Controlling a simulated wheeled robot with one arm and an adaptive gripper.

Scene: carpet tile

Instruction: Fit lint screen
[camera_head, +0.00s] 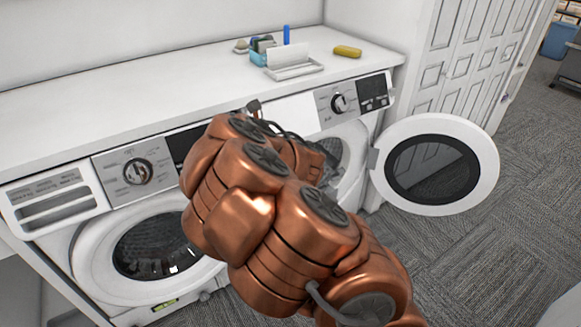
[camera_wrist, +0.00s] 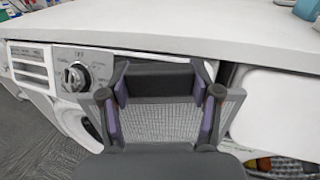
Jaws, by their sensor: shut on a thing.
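The lint screen (camera_wrist: 165,122), a pale grey mesh panel with a dark bar along its top, fills the middle of the wrist view. My gripper (camera_wrist: 160,92) is shut on it, with purple-lined fingers on either side. The screen is held in front of the machines, and I cannot tell whether it touches one. In the head view my copper arm hides the gripper and most or all of the screen. The right machine (camera_head: 376,92) has its round door (camera_head: 480,165) swung wide open to the right. Its opening is partly covered by my arm.
The left machine (camera_head: 92,290) has its round door shut. The white counter (camera_head: 130,92) runs above both machines. On it are a blue box (camera_head: 259,57), a white tray (camera_head: 295,71) and a yellow item (camera_head: 347,51). Grey carpet (camera_head: 520,230) is clear at the right.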

